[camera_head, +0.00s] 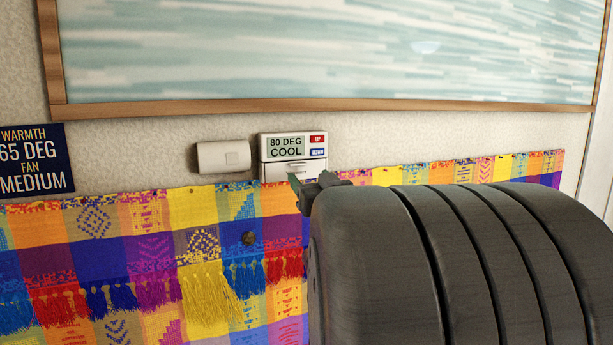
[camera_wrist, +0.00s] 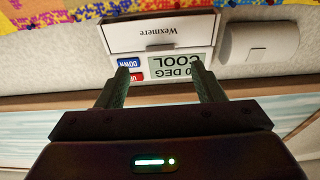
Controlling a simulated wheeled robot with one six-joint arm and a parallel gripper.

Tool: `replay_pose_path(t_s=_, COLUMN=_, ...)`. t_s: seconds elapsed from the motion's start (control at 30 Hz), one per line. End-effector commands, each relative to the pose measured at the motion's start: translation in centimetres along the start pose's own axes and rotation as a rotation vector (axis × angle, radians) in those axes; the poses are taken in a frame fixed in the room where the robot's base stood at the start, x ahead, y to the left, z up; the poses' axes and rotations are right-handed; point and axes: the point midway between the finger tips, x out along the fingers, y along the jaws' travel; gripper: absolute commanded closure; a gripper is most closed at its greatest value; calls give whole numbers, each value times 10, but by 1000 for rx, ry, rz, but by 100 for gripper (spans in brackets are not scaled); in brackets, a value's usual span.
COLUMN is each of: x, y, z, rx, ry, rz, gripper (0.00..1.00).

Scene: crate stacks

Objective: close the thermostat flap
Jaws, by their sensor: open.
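The thermostat (camera_head: 264,147) is a white box on the wall, with a grey display reading 80 DEG COOL and red and blue buttons, all uncovered. Its white flap (camera_head: 278,173) is below the display, with a dark line near its top. In the wrist view, which is upside down, the flap (camera_wrist: 125,35) carries the word Wexmere and has a small tab at its display-side edge. My gripper (camera_wrist: 159,68) is open and empty, its fingertips spread in front of the display and buttons. In the head view my gripper (camera_head: 308,182) is partly hidden behind my arm.
A white box (camera_head: 222,156) is on the wall just left of the thermostat. A colourful tasselled cloth (camera_head: 150,250) hangs below. A wood-framed picture (camera_head: 330,105) is above. A dark sign (camera_head: 35,160) is at the far left.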

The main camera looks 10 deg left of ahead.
Motion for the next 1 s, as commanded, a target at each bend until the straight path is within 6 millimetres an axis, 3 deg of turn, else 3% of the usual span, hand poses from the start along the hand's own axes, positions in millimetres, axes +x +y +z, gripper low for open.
replay_pose_path(t_s=0.2, x=-46, y=1, z=0, rx=-2, ry=2, rz=3, gripper=38)
replay_pose_path(t_s=0.4, x=-69, y=1, z=0, rx=-1, ry=1, rz=2, gripper=38)
replay_pose_path(t_s=0.83, x=-74, y=0, z=0, rx=0, ry=0, rz=-1, gripper=38)
replay_pose_path(t_s=1.0, x=-64, y=0, z=0, rx=2, ry=0, rz=-2, gripper=38)
